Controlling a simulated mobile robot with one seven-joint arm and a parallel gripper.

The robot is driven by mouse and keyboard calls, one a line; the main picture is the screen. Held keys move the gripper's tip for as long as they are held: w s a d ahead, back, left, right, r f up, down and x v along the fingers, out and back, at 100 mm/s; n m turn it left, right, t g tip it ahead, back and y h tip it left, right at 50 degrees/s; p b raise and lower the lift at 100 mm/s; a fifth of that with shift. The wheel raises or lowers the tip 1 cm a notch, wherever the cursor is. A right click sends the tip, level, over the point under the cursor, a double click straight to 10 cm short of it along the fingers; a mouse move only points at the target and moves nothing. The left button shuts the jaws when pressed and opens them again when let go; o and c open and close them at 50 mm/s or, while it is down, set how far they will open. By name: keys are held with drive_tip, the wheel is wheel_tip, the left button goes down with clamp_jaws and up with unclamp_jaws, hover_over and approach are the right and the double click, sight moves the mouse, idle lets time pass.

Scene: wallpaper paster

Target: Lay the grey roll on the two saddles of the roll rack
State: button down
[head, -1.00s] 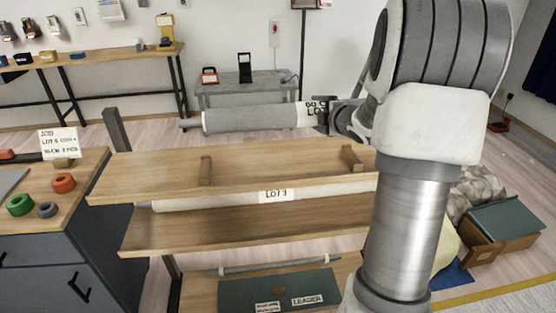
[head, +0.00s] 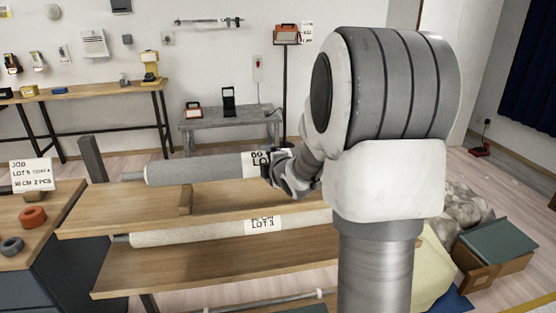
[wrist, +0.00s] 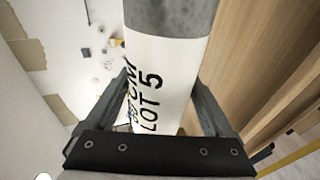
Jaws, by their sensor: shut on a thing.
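The grey roll (head: 200,168) has a white end label reading LOT 5, which fills the middle of the wrist view (wrist: 162,85). My gripper (head: 272,170) is shut on the roll's labelled right end, with one finger on each side in the wrist view (wrist: 165,112). The roll lies roughly level, close over the wooden top shelf of the roll rack (head: 110,212). The left saddle (head: 186,200) shows just under the roll; I cannot tell whether they touch. The right saddle is hidden behind my gripper and arm.
A pale LOT 3 roll (head: 190,234) lies on the shelf below. A dark post (head: 91,158) stands at the rack's back left. A grey table (head: 230,130) stands behind.

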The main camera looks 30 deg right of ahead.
drive_tip(key=shift+w+a, duration=0.1)
drive_tip(key=shift+a, duration=0.05)
drive_tip(key=shift+f+b, duration=0.65)
drive_tip(key=shift+f, duration=1.15)
drive_tip(key=shift+f, duration=0.2)
unclamp_jaws()
drive_tip(key=shift+f, duration=0.15)
drive_tip(key=p+v, duration=0.2)
drive_tip(key=v, duration=1)
